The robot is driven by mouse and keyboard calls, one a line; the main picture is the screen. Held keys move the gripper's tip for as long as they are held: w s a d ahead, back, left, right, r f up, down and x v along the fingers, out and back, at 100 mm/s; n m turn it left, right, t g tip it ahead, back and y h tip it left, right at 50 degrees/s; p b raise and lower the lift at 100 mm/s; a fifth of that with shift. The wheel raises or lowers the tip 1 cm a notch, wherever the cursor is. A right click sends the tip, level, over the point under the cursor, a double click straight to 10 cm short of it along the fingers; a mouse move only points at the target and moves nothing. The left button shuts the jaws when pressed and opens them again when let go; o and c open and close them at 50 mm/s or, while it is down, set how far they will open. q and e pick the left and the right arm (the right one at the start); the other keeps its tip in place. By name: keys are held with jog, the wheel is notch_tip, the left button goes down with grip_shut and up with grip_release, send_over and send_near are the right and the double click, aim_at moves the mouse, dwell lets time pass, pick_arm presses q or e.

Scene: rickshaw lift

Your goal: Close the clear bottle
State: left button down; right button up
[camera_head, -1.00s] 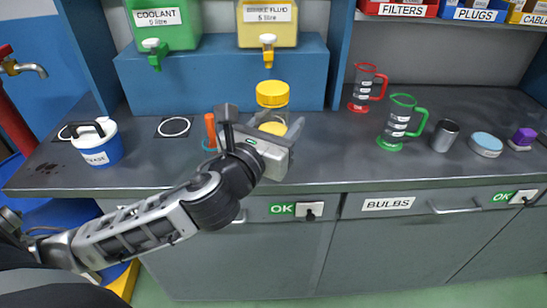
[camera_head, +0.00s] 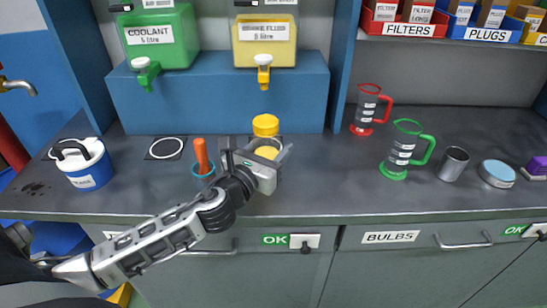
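The clear bottle (camera_head: 267,152) stands upright near the middle of the worktop, in front of the blue plinth. Yellow shows through its body. A yellow cap (camera_head: 265,125) sits at its top; I cannot tell how tightly it is seated. My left gripper (camera_head: 270,151) reaches in from the lower left and appears shut on the bottle, one finger on each side. The gripper and wrist hide the bottle's lower part, so I cannot see whether its base touches the worktop. My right gripper is not in view.
An orange-handled tool in a teal ring (camera_head: 202,157) stands just left of my gripper. A blue-and-white tub (camera_head: 84,166) is farther left. A red jug (camera_head: 366,112), a green jug (camera_head: 401,150) and a metal cup (camera_head: 453,165) stand right. The worktop (camera_head: 325,180) between is clear.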

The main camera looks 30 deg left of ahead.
pick_arm(q)
jog(key=shift+s, duration=0.1)
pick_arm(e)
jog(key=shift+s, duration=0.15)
pick_arm(q)
jog(key=shift+f, duration=0.1)
jog(key=f+b, duration=0.1)
jog(key=w+f+b, duration=0.1)
jog(key=f+b, duration=0.3)
jog(key=shift+w+a, duration=0.4)
jog(key=shift+s, duration=0.1)
jog(key=shift+r, duration=0.15)
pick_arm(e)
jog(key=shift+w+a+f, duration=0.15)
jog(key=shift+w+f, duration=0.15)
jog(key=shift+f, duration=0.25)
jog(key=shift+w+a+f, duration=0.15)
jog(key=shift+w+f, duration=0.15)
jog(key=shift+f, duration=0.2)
